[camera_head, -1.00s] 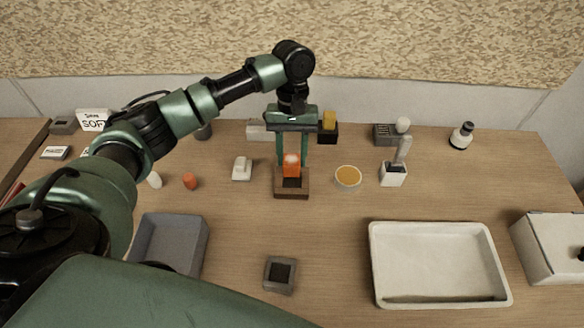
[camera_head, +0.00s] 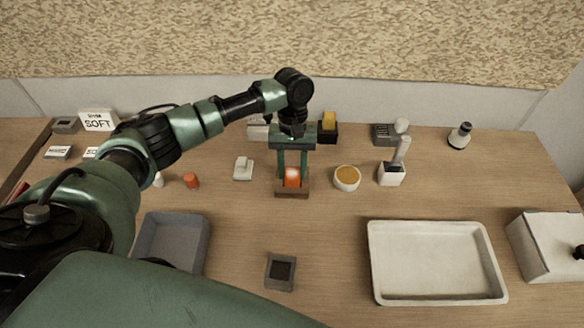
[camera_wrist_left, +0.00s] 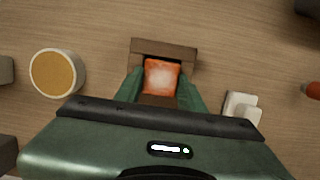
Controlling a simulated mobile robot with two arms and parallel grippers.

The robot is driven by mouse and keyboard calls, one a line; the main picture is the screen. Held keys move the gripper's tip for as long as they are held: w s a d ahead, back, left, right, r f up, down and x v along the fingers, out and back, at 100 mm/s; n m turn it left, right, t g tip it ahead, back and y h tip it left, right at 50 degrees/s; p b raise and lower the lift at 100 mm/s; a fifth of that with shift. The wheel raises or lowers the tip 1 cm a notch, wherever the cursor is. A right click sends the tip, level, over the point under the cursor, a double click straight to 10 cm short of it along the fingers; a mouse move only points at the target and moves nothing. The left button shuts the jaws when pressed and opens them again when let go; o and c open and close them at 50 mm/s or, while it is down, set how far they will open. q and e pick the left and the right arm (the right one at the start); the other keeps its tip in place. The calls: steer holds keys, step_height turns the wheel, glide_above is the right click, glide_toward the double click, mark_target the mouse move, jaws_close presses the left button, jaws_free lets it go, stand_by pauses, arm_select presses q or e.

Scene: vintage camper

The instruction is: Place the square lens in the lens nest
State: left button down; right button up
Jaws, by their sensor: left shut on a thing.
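The square lens (camera_head: 292,178) is an orange block with a pale glowing middle. My left gripper (camera_head: 292,176) points down and is shut on it. The lens nest (camera_head: 292,194) is a brown wooden block with a dark square recess. The lens is at the nest, low in or just over the recess; I cannot tell whether it touches the bottom. In the left wrist view the orange lens (camera_wrist_left: 161,77) sits between the two green fingers, with the nest's brown rim (camera_wrist_left: 165,46) around its far side. My right gripper is not in view.
A round orange-topped dish (camera_head: 347,178) stands close right of the nest, and a small white block (camera_head: 243,169) stands left. A grey square holder (camera_head: 281,271), a grey bin (camera_head: 172,241) and a white tray (camera_head: 436,262) lie nearer. Bare table surrounds the nest's front.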

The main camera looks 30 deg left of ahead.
arm_select(q)
steer(key=shift+s+d+f, duration=0.1)
steer(key=shift+s+f, duration=0.25)
steer(key=shift+f, duration=0.2)
steer(key=c, duration=0.9)
jaws_free()
steer(key=shift+o, duration=0.2)
steer(key=shift+w+d+f, duration=0.1)
steer(key=shift+a+r+b, duration=0.2)
steer(key=shift+r+b, duration=0.05)
steer(key=shift+b, duration=0.15)
steer(key=b+v, duration=0.2)
steer(key=v, duration=1.1)
steer(key=shift+w, duration=0.25)
